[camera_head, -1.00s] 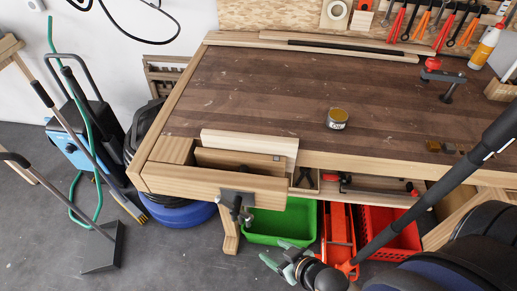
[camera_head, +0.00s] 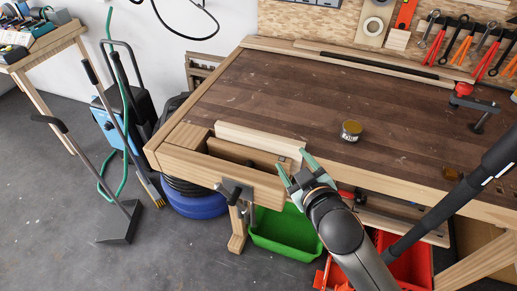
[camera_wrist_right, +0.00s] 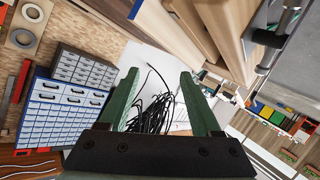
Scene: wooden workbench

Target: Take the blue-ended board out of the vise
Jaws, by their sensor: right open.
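The wooden vise (camera_head: 218,176) is at the bench's front left corner, with a dark metal screw and handle (camera_head: 236,190) on its front. A pale board (camera_head: 255,141) stands on edge along the back of the vise opening. My left gripper is out of view.
A small round tin (camera_head: 350,131) stands on the benchtop, behind and right of my gripper. A red-topped clamp (camera_head: 464,90) is further right. A green crate (camera_head: 285,235) and a red crate (camera_head: 412,262) are below. The middle benchtop is mostly clear.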

